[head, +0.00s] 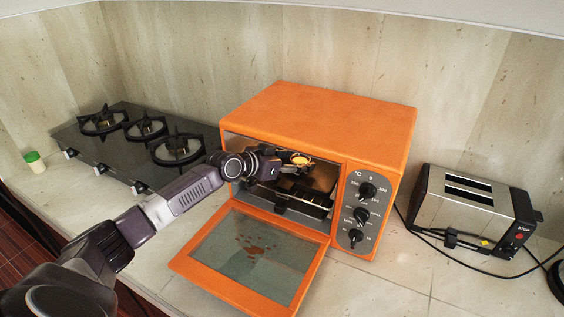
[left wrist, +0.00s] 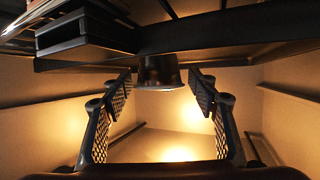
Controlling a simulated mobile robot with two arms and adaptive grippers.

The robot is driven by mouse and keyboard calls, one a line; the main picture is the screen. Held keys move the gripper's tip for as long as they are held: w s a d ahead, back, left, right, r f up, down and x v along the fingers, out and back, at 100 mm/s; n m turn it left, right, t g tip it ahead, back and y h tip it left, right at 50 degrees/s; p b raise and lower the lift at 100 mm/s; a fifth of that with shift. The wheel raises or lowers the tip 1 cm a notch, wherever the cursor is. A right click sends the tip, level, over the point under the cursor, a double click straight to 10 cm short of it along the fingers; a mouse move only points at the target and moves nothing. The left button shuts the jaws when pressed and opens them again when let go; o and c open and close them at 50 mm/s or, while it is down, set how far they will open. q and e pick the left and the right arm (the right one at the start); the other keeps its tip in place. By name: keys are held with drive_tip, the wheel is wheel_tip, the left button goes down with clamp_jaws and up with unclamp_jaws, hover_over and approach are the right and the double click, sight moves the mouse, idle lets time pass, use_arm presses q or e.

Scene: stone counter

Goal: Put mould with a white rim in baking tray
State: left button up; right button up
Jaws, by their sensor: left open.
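The orange oven (head: 318,108) stands open, and my left arm reaches into it from the left. My left gripper (left wrist: 160,90) is inside the oven with its two fingers spread. In the left wrist view a small dark cup-like thing (left wrist: 160,71), probably the mould, sits beyond and between the fingers, with no clear contact. In the head view a small round thing with a pale rim and orange middle (head: 299,159) shows beside the gripper, likely the same mould. A dark tray-like surface (head: 305,194) lies inside the oven, partly hidden by my gripper. My right gripper is not in view.
The oven door (head: 180,266) is folded down in front, below my left arm. A hob (head: 92,152) is at the left, with a small green-topped jar (head: 35,162) beside it. A toaster (head: 468,203) with a cable stands at the right. The front right counter is largely clear.

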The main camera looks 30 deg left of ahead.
use_arm(q)
drive_tip(key=b+v, duration=0.2)
drive_tip(key=v, duration=0.7)
drive_tip(key=shift+f+b, duration=0.2)
drive_tip(key=shift+b, duration=0.1)
drive_tip(key=shift+v, duration=0.75)
drive_tip(key=shift+s+r, duration=0.2)
drive_tip(key=shift+r, duration=0.05)
drive_tip(key=shift+a, duration=0.1)
